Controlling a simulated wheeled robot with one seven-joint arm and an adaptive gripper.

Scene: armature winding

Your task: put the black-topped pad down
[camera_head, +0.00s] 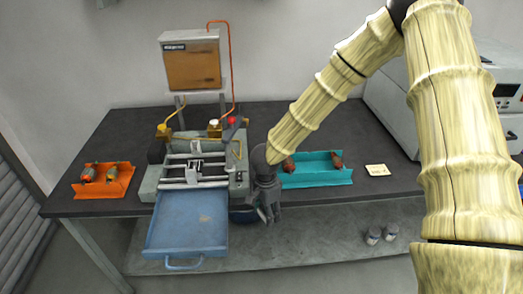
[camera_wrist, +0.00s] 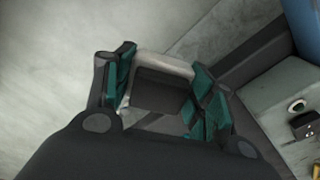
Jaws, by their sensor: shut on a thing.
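My gripper (camera_head: 268,213) points down at the front edge of the bench, just right of the blue tray. In the wrist view its green-padded fingers (camera_wrist: 163,78) are shut on the black-topped pad (camera_wrist: 160,98). The pad has a dark top face and a pale, rounded far edge (camera_wrist: 165,65). It sits between both fingers, with grey floor showing beyond. Its underside is hidden. In the head view I cannot make out the pad; the fingers hide it or it is too small.
The winding machine (camera_head: 240,184) stands left of my gripper, with the blue tray (camera_head: 188,225) in front. A teal bin (camera_head: 318,180) with reddish-brown parts lies right; an orange bin (camera_head: 103,190) lies far left. A small pale block (camera_head: 377,170) rests on the dark bench (camera_head: 375,188).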

